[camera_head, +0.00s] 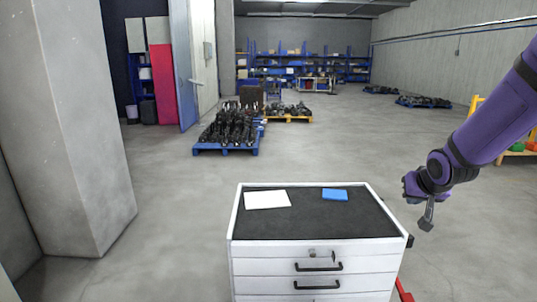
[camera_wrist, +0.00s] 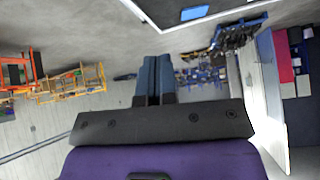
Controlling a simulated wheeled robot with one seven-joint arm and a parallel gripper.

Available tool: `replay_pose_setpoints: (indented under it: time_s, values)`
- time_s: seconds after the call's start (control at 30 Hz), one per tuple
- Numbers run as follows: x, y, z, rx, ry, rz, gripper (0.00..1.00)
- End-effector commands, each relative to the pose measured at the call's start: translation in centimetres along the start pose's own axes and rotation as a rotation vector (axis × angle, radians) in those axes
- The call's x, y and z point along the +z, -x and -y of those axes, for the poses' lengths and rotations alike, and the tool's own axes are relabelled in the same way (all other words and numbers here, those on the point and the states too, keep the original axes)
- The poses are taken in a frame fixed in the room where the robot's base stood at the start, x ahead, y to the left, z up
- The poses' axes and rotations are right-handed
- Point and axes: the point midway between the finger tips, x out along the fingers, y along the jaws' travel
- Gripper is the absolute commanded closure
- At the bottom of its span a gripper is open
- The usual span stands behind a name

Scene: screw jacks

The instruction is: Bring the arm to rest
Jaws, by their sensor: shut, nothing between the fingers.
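My purple arm (camera_head: 490,125) reaches in from the right edge of the head view. My gripper (camera_head: 427,222) hangs at its end, to the right of the drawer cabinet and apart from it, with nothing held. In the wrist view my gripper's two fingers (camera_wrist: 153,80) lie side by side, closed together and empty. The white drawer cabinet (camera_head: 300,284) with a dark top stands in front of me. A white sheet-like item (camera_head: 267,200) and a blue flat item (camera_head: 335,194) lie on its top.
Pallets with dark metal parts (camera_head: 228,130) stand on the floor beyond the cabinet. A concrete pillar (camera_head: 75,120) is at the left. A yellow rack (camera_wrist: 75,83) shows in the wrist view. The floor around my gripper is clear.

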Motion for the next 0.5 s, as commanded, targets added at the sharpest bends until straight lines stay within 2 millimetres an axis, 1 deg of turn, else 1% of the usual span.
replay_pose_setpoints:
  time_s: [0.03, 0.27, 0.3, 0.5]
  values:
    - [-0.1, 1.9, 0.3, 0.013, 0.016, 0.001, 1.0]
    - [1.1, 9.6, 1.3, 0.06, 0.067, 0.046, 1.0]
    - [1.5, 10.8, 1.4, 0.065, 0.074, 0.054, 1.0]
    - [3.9, 17.2, 2.1, 0.072, 0.105, 0.098, 1.0]
